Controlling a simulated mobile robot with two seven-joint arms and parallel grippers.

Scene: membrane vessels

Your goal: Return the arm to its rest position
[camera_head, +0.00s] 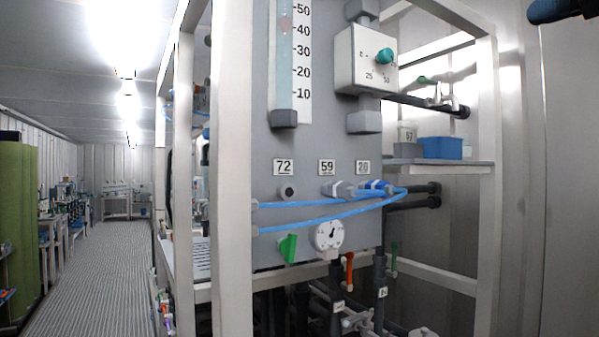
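Neither of my grippers can be made out in the head view. A dark blue and black rounded object (556,10) pokes in at the top right edge, cut off by the frame; I cannot tell what it is. In front stands a grey panel (330,225) in a pale metal frame (233,200).
Blue hoses (330,213) bow out in front of the panel. A blue bin (440,148) sits on a shelf at the right. Black pipes and a red handle (349,268) are below. An open striped floor aisle (100,275) runs along the left, beside green tanks (18,220).

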